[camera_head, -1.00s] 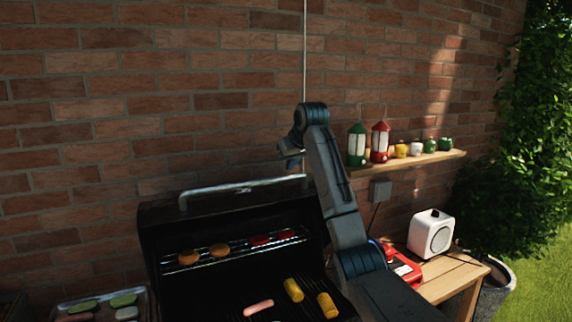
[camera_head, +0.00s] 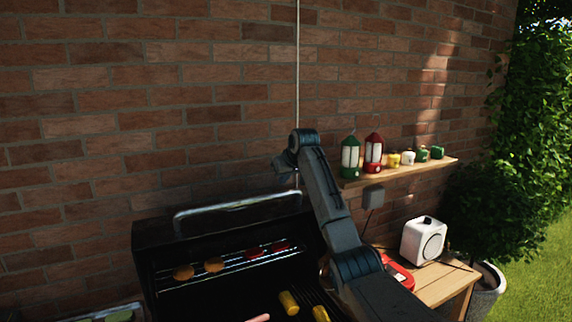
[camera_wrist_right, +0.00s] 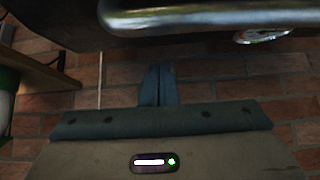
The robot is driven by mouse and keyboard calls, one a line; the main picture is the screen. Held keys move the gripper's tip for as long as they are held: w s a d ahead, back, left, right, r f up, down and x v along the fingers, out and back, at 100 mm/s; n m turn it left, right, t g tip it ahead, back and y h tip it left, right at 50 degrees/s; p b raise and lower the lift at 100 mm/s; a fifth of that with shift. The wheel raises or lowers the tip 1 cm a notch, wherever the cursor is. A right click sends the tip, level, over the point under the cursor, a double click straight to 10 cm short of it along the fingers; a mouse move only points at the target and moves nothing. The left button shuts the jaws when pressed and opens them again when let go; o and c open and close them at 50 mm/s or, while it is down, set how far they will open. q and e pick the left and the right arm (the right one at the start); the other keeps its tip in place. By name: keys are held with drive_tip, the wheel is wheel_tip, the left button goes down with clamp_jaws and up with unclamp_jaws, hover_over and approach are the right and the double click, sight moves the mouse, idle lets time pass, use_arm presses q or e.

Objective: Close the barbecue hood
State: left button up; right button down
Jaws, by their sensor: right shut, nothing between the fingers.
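The barbecue (camera_head: 145,262) stands against the brick wall with its black hood (camera_head: 150,233) raised, the inside facing me. A silver bar handle (camera_head: 238,203) runs along the hood's upper edge. My right gripper (camera_head: 286,178) hangs near and a little above the handle's right end in the head view, with empty fingers. In the right wrist view its shut fingers (camera_wrist_right: 157,84) point at the wall. The handle (camera_wrist_right: 210,16) crosses the top of that view, apart from the fingertips in the picture. A round gauge (camera_wrist_right: 263,36) shows beside it. My left gripper is not in view.
Patties (camera_head: 214,265) lie on the warming rack and corn pieces (camera_head: 289,302) on the grill below. A wooden shelf (camera_head: 400,172) with lanterns (camera_head: 350,157) is right of my arm. A white radio (camera_head: 424,240) stands on the side table (camera_head: 452,284).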

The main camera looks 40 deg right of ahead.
drive_tip(key=s, duration=0.1)
drive_tip(key=s+p, duration=0.1)
drive_tip(key=shift+s+a+f, duration=0.2)
drive_tip(key=shift+s+a, duration=0.1)
drive_tip(key=shift+s+a+f, duration=0.1)
drive_tip(key=shift+s+f, duration=0.2)
